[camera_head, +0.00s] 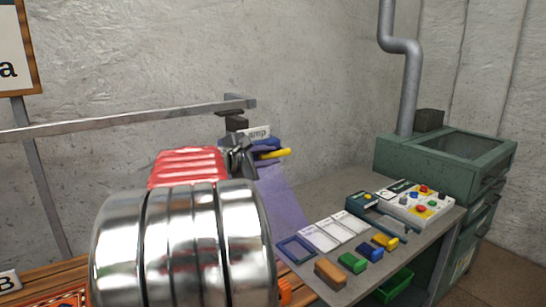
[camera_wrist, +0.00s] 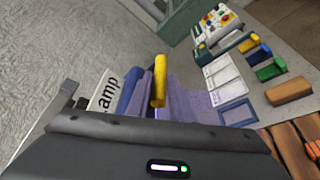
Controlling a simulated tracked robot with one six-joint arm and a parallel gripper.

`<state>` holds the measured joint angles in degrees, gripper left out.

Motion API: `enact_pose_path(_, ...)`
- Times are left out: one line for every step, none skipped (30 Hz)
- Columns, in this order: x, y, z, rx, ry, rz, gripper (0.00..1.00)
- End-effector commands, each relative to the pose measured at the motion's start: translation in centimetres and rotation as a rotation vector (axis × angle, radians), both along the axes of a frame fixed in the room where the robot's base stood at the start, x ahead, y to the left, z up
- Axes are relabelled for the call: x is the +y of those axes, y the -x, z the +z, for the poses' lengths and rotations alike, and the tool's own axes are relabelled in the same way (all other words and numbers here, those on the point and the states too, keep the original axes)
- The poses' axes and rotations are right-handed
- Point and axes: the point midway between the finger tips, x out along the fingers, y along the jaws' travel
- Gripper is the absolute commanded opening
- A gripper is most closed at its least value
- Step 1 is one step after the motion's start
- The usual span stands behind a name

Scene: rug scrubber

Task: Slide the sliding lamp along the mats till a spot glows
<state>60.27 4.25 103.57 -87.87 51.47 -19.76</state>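The sliding lamp (camera_head: 267,144) hangs at the right end of a metal rail, with a blue body, a sign partly reading "amp" and a yellow handle (camera_head: 275,153). A purple beam falls below it. In the wrist view the yellow handle (camera_wrist: 160,80) stands upright just beyond my gripper's dark housing. My gripper (camera_head: 240,157) is at the lamp, beside the handle; its fingers are mostly hidden, so I cannot tell whether they grip it. A patterned orange mat (camera_head: 55,299) shows at the lower left, largely hidden by my arm. No glowing spot is visible.
The metal rail (camera_head: 120,121) runs leftward along the wall. A grey table (camera_head: 330,190) at right carries white cards, coloured blocks and a button panel (camera_head: 415,204). A green cabinet (camera_head: 440,160) with a pipe stands behind. A "B" sign (camera_head: 9,281) is at lower left.

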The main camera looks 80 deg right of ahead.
Motion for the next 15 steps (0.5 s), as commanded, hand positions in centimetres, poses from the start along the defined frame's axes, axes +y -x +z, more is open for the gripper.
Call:
enact_pose_path(-0.7, 0.3, -0.1, 0.001, 0.000, -0.003, 0.20)
enact_pose_path(-1.0, 0.5, -0.2, 0.001, 0.000, -0.003, 0.20)
enact_pose_path(-1.4, 0.7, -0.3, 0.001, 0.000, -0.002, 0.20)
enact_pose_path(-1.6, 0.7, -0.4, 0.000, 0.000, -0.001, 0.20)
enact_pose_path(-1.8, 0.8, -0.4, 0.000, 0.000, -0.001, 0.20)
enact_pose_path(-2.1, 0.9, -0.5, -0.001, 0.000, -0.002, 0.20)
enact_pose_path(-2.2, 1.0, -0.5, -0.001, 0.001, -0.001, 0.20)
enact_pose_path(-2.3, 1.0, -0.5, -0.001, 0.001, -0.001, 0.20)
enact_pose_path(-2.4, 1.1, -0.5, -0.001, 0.001, -0.001, 0.20)
enact_pose_path(-2.4, 1.1, -0.6, -0.001, 0.001, -0.001, 0.20)
enact_pose_path(-2.5, 1.1, -0.6, -0.001, 0.001, -0.001, 0.20)
enact_pose_path(-2.5, 1.1, -0.6, -0.001, 0.001, -0.001, 0.20)
enact_pose_path(-2.5, 1.1, -0.6, -0.001, 0.001, -0.001, 0.20)
enact_pose_path(-2.5, 1.1, -0.6, -0.001, 0.001, -0.001, 0.20)
enact_pose_path(-2.5, 1.1, -0.6, -0.001, 0.001, -0.001, 0.20)
